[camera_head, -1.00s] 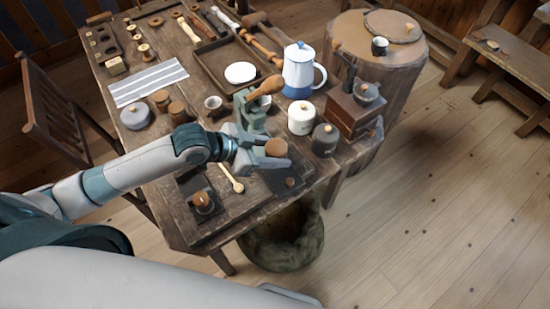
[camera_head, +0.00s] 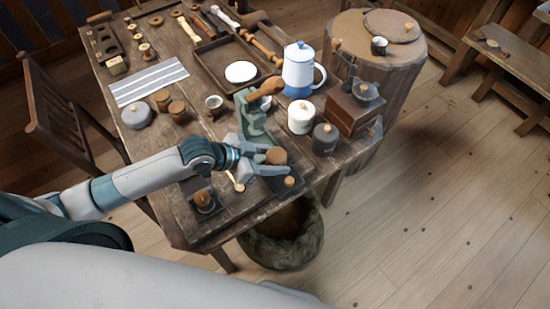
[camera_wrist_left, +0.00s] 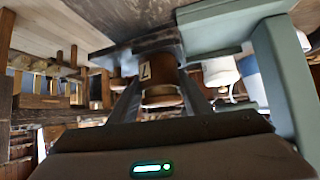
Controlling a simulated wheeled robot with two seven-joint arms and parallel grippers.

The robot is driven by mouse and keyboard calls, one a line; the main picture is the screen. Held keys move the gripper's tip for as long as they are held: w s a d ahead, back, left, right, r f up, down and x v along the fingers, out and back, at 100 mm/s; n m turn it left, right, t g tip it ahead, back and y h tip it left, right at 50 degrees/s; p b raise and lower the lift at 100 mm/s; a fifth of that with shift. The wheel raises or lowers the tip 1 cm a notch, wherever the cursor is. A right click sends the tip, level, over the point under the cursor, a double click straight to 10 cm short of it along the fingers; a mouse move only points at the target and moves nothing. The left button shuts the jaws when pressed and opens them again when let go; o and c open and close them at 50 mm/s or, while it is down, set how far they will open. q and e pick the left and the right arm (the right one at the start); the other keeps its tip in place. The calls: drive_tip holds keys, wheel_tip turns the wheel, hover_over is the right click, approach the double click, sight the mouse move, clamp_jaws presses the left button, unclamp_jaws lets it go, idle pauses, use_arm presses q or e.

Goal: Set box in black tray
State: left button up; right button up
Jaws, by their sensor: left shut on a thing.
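My left gripper (camera_head: 272,163) is shut on a round brown wooden box (camera_head: 275,156), above the front right of the table. In the left wrist view the box (camera_wrist_left: 160,72) sits between the fingers and bears a pale label with a dark mark. A black tray (camera_head: 273,187) lies under the gripper, largely hidden by it; a small round wooden knob or piece (camera_head: 289,181) shows there. In the wrist view a dark surface lies close against the box's end; I cannot tell whether they touch. My right gripper is not in view.
A green stand (camera_head: 250,118) with a wooden handle rises right behind the gripper. A dark canister (camera_head: 324,140), a white canister (camera_head: 301,117) and a grinder (camera_head: 352,108) stand to the right. Another dark plate with a wooden piece (camera_head: 203,201) lies left.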

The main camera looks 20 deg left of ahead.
use_arm(q)
drive_tip(key=o, duration=1.2)
drive_tip(key=shift+f, duration=0.1)
drive_tip(key=shift+c, duration=0.2)
drive_tip(key=b+v, duration=0.2)
drive_tip(key=v, duration=1)
